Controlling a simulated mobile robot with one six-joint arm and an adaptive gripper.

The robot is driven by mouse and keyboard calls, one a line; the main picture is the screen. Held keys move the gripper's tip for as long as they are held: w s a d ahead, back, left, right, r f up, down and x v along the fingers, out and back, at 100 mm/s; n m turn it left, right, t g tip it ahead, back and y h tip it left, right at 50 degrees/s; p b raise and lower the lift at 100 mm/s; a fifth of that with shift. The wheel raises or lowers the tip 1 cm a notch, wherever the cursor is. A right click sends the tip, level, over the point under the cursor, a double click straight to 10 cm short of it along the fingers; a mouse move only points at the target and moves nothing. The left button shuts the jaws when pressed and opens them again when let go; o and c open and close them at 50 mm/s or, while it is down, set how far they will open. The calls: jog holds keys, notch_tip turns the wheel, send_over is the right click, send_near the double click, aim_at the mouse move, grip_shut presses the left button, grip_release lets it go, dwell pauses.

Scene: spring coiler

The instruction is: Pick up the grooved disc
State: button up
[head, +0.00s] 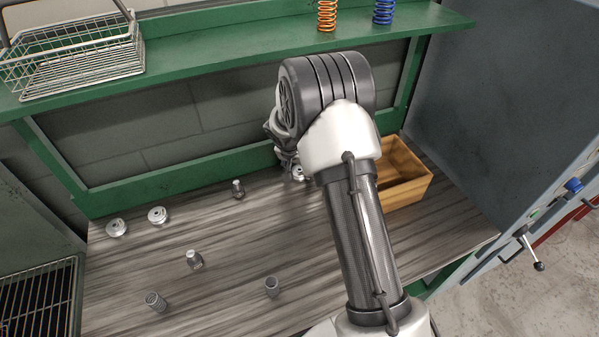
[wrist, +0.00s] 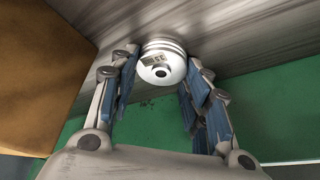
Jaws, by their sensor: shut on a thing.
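The grooved disc (wrist: 163,62) is silvery white with ridges around its rim and a dark hole in its face. In the wrist view it sits between the fingertips of my gripper (wrist: 161,70), which is shut on it. In the head view, part of the disc (head: 298,173) shows below my gripper (head: 290,160), near the back of the worktable. My wrist hides much of the gripper there. I cannot tell whether the disc touches the tabletop.
A wooden box (head: 418,190) stands just right of my gripper, partly behind my arm. Two similar pale discs (head: 117,228) (head: 158,215) and several small metal parts (head: 194,260) lie on the tabletop at left. A green shelf (head: 215,50) with a wire basket (head: 75,58) overhangs the back.

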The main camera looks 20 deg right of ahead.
aim_at(300, 170)
jog(key=shift+s+r+p, duration=0.15)
jog(key=shift+r+p, duration=0.2)
jog(key=shift+r, duration=0.15)
notch_tip(300, 170, up, 6)
jog(key=shift+r+p, duration=0.1)
jog(key=shift+p, duration=1.05)
jog(key=s+b, duration=0.3)
jog(key=s, duration=1.6)
jog(key=shift+s+b, duration=0.25)
jog(key=shift+b, duration=0.15)
